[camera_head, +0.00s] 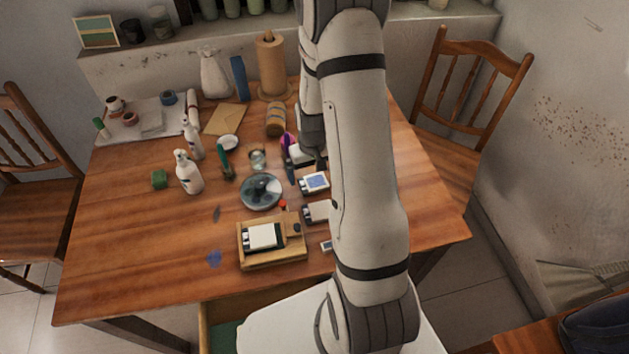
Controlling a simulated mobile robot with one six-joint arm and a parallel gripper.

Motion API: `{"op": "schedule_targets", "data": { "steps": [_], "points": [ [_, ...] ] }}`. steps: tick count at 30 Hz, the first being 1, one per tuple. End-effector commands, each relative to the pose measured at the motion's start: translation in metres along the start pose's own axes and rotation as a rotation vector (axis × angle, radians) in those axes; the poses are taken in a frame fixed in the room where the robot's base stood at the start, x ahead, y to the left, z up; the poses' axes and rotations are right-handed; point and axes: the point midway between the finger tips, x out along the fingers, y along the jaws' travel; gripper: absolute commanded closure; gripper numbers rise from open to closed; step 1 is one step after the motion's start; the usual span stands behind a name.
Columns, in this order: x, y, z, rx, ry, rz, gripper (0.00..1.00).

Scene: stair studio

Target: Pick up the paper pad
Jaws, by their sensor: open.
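I cannot tell for sure which thing is the paper pad. A white-topped pad-like block with a dark edge (262,237) lies in a wooden tray (285,262) at the front of the table. A similar pale block (316,212) lies behind it, partly hidden by my arm. My gripper (300,162) is over the middle of the table, mostly hidden by my arm. Its jaws are open, and I see nothing held in it. A white block with a blue face (316,182) lies just in front of it.
The wooden table (130,260) is crowded in the middle. A dark round dish (261,192), white spray bottles (188,172), a paper roll (271,64) and an envelope (224,119) stand or lie around. The front left is mostly clear. Chairs (468,90) flank the table.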

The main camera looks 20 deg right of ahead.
Motion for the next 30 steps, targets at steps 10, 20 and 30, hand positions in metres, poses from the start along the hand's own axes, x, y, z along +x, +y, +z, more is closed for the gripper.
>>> {"op": "schedule_targets", "data": {
  "steps": [10,20,30],
  "points": [
    [0.025,0.002,0.0,0.003,0.0,0.0,0.02],
    [0.025,0.002,0.0,0.003,0.0,0.0,0.17],
    [0.025,0.002,0.0,0.004,0.0,0.0,0.44]
  ]
}}
